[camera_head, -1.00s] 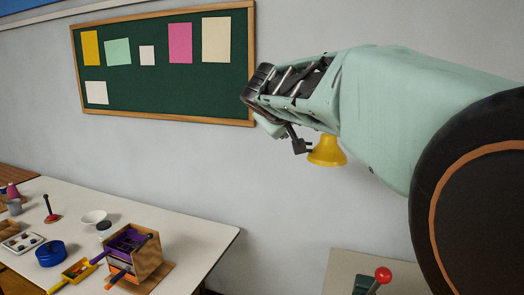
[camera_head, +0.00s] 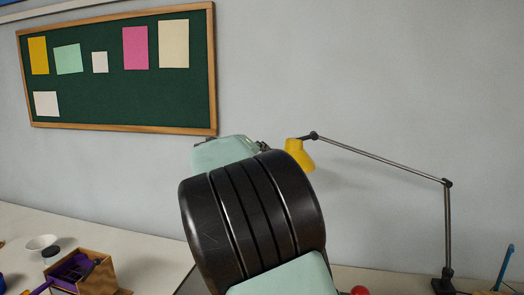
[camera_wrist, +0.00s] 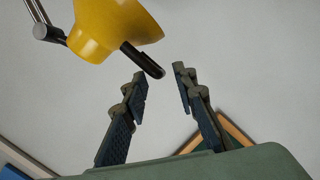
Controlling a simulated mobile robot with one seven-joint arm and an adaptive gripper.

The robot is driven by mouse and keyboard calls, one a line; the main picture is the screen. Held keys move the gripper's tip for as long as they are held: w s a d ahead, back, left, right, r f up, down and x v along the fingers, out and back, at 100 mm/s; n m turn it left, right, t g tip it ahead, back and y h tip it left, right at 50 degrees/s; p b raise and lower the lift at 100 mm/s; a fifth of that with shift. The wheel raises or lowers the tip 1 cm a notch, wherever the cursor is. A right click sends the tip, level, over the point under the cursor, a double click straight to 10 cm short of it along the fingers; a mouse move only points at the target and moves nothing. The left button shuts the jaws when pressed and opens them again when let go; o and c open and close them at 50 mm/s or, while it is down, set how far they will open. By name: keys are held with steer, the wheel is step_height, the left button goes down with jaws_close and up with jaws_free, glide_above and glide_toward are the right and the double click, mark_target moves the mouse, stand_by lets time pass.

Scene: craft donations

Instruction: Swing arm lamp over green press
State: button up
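The lamp's yellow shade (camera_head: 299,153) hangs from a thin jointed metal arm (camera_head: 380,158), which runs right to an elbow and down to a dark base (camera_head: 445,285). In the wrist view, the shade (camera_wrist: 108,27) is at the upper left, with a dark rod (camera_wrist: 142,60) sticking out of it. My gripper (camera_wrist: 160,84) is open. The rod's end shows near the gap between the fingertips; I cannot tell whether it touches them. In the head view my arm hides the fingers. Of the press, only the red handle ball (camera_head: 360,290) shows at the bottom edge.
A white table (camera_head: 130,245) at the left holds a wooden box (camera_head: 97,278) with purple parts and a white bowl (camera_head: 41,243). A green notice board (camera_head: 115,95) hangs on the wall. A blue upright (camera_head: 505,265) stands right of the lamp base.

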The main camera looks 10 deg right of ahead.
steer(key=shift+p+x, duration=0.45)
steer(key=shift+x, duration=1.4)
steer(key=shift+c, duration=0.3)
jaws_close()
